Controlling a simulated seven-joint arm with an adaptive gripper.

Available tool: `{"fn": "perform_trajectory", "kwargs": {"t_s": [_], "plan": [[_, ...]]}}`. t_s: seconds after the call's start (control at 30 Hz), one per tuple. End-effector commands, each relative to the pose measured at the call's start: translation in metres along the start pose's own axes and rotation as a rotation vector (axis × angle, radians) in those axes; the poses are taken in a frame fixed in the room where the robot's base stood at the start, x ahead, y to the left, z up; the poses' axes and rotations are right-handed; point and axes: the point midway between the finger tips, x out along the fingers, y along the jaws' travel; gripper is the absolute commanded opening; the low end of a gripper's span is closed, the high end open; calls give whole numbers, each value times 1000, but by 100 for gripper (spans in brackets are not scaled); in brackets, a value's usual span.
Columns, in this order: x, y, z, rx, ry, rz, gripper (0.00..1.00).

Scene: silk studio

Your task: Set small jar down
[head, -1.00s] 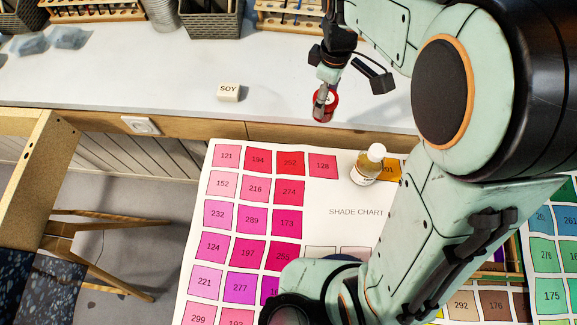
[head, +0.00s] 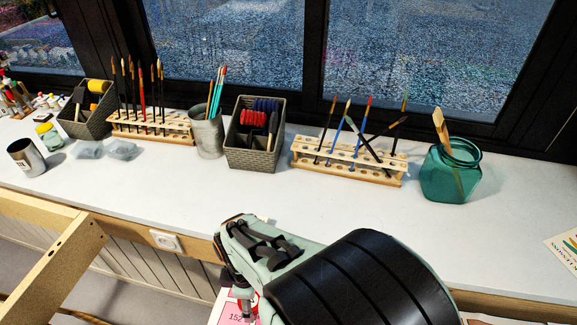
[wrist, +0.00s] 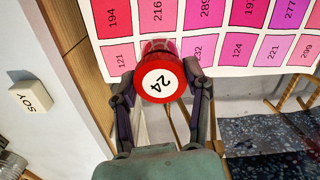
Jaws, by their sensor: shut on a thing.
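The small jar (wrist: 160,83) has a red lid marked 24 and clear sides showing behind the lid in the wrist view. My gripper (wrist: 161,92) is shut on it, one finger on each side. The jar appears over the edge of the shade chart (wrist: 228,68), near the pink swatches 121 and 232; its height above the chart cannot be told. In the head view my arm covers most of this area. Only a sliver of red shows beside my gripper (head: 244,303) at the bottom.
A white SOY block (wrist: 36,97) sits on the white counter (head: 130,195). Along the back stand brush racks (head: 350,170), dark baskets (head: 252,155), a grey pot (head: 207,137) and a teal jar (head: 450,178). A wooden frame (head: 60,255) stands at the left.

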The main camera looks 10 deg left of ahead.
Motion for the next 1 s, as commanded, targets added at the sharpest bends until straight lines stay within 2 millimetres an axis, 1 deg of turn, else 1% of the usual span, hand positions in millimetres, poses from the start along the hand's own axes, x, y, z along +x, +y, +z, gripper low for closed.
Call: {"fn": "perform_trajectory", "kwargs": {"t_s": [0.03,0.23,0.6,0.7,1.0], "plan": [[10,-1,0,-1,-3,-4,10],[47,-1,1,0,-4,-4,10],[97,0,0,0,-2,-1,10],[102,0,0,0,0,1,10],[104,0,0,0,1,1,10]]}}
